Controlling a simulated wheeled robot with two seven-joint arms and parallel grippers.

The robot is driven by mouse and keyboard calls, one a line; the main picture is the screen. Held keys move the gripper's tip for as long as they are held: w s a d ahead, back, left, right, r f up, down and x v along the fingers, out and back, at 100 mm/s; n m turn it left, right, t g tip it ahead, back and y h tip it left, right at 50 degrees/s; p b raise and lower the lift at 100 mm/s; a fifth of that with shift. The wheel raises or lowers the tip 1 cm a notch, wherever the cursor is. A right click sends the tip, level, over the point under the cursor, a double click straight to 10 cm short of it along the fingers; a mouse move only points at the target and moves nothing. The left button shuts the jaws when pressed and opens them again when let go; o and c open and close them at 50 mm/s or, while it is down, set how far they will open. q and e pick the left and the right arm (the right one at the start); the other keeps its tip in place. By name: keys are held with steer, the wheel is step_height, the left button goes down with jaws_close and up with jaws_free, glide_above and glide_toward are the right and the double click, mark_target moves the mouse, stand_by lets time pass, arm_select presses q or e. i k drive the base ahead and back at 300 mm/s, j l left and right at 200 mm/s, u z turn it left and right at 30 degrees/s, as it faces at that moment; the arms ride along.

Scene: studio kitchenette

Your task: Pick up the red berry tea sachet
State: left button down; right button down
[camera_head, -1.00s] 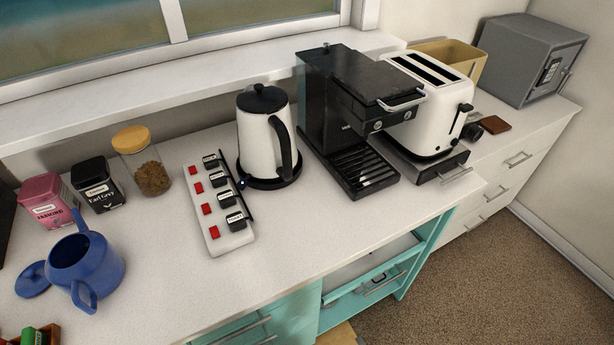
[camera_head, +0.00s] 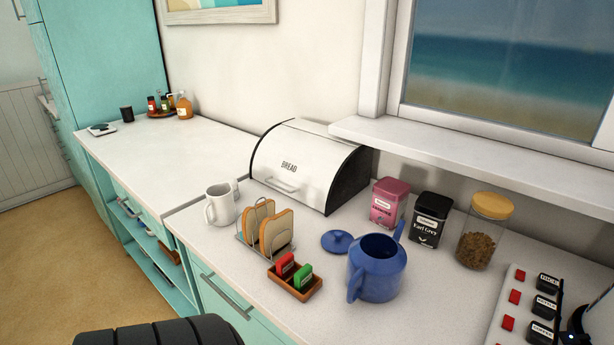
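A red sachet (camera_head: 285,265) stands in a small wooden tray (camera_head: 309,294) on the white counter. A green sachet (camera_head: 303,276) stands beside it on the right in the same tray. Any lettering on the sachets is too small to read. A dark ribbed rounded part, which may be mine, shows at the bottom left edge. Neither of my grippers can be made out in the view.
A toast rack (camera_head: 279,260) with bread stands just behind the tray, and a blue teapot (camera_head: 377,268) to its right, its lid (camera_head: 338,241) beside it. A white mug (camera_head: 220,204), bread bin (camera_head: 300,165), pink tin (camera_head: 388,203) and black tin (camera_head: 430,219) stand behind. The left counter is mostly clear.

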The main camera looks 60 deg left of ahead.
mark_target(285, 266)
steer(key=u, duration=2.1)
